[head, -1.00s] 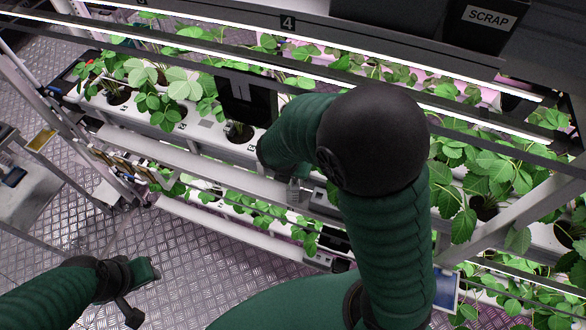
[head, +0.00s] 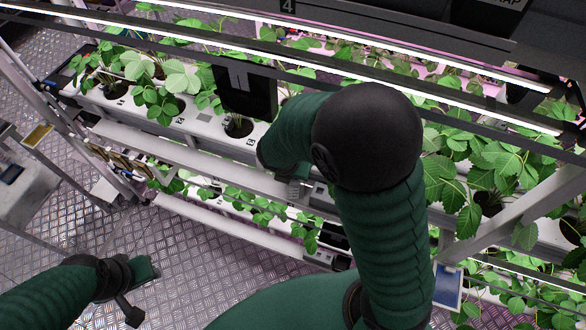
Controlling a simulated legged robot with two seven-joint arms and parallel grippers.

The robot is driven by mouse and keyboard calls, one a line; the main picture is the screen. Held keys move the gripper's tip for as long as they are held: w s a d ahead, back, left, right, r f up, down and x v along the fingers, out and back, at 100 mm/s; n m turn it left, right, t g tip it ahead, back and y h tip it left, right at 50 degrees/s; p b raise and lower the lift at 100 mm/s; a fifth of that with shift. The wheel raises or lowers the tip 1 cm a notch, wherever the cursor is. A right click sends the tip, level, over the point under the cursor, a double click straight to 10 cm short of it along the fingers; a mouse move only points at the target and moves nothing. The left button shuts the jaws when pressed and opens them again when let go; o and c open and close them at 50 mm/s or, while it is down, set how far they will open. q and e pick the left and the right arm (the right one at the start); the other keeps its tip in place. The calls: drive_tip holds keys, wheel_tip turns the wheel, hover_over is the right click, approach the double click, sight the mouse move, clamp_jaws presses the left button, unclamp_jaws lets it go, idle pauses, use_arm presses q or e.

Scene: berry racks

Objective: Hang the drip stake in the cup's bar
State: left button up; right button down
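A dark planting cup (head: 238,127) with a small sprig sits in the white gutter of the rack, just left of my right forearm. I cannot make out a drip stake or the cup's bar at this size. My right arm rises from the bottom right, bends at a black elbow and reaches left to the gutter. My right gripper is mostly hidden behind the forearm; only a small grey part shows below it, and its opening cannot be told. My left gripper (head: 146,291) is at the lower left above the metal floor, its two dark fingers apart with nothing between them, away from the rack.
Strawberry plants (head: 160,85) fill the gutter on both sides. A dark upright panel (head: 246,92) stands behind the cup. Bright light bars (head: 370,66) cross above the gutter, and a slanted rack post (head: 510,215) is at the right. The floor (head: 185,250) at lower left is clear.

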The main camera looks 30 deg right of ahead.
drive_tip(key=shift+f, duration=0.25)
drive_tip(key=c, duration=1.1)
unclamp_jaws()
drive_tip(key=shift+c, duration=0.2)
drive_tip(key=shift+o, duration=0.2)
drive_tip(key=o, duration=0.4)
drive_tip(key=shift+c, duration=0.2)
wheel_tip(320, 180, up, 6)
drive_tip(key=p, duration=0.6)
drive_tip(key=shift+r, duration=0.1)
drive_tip(key=shift+s, duration=0.1)
